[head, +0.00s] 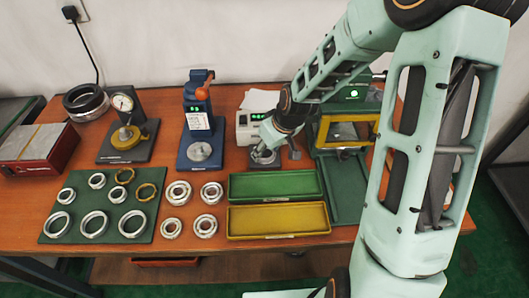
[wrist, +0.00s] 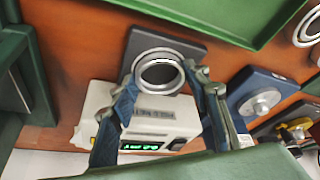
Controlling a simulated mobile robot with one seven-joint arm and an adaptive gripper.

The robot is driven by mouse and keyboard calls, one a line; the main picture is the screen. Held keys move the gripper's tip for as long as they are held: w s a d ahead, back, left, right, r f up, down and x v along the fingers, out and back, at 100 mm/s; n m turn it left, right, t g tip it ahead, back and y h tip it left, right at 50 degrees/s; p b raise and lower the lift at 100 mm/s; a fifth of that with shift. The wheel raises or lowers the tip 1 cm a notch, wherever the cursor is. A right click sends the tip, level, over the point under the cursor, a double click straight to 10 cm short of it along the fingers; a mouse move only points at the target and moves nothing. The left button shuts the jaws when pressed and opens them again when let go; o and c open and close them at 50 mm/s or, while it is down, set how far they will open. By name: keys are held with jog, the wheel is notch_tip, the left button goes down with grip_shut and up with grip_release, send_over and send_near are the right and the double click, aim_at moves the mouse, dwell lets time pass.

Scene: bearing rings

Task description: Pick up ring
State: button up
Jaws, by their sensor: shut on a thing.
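A silvery metal ring (wrist: 160,51) sits between the two fingers of my gripper (wrist: 164,80) in the wrist view. My gripper is shut on the ring, with one finger at each side of it. The ring is over the dark plate (wrist: 190,47) beside a white device with a green display (wrist: 150,128). I cannot tell whether the ring touches the plate. In the head view my gripper (head: 264,150) is low in front of the white device (head: 243,128), and the ring is mostly hidden there.
A green mat (head: 66,232) with several rings lies at left, with several more rings beside it. Green (head: 235,187) and yellow (head: 235,222) trays stand in front of my gripper. A blue press (head: 190,125) stands left, and a green-framed machine (head: 345,165) stands close on the right.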

aim_at(267, 153)
jog(key=shift+w+r, duration=0.1)
jog(key=shift+r, duration=0.4)
notch_tip(267, 153, up, 2)
jog(key=shift+r+p, duration=0.2)
jog(key=shift+p, duration=0.15)
jog(key=s+a+r+p, duration=0.1)
jog(key=s+a+r, duration=0.7)
jog(key=s, duration=0.3)
jog(key=shift+r, duration=0.85)
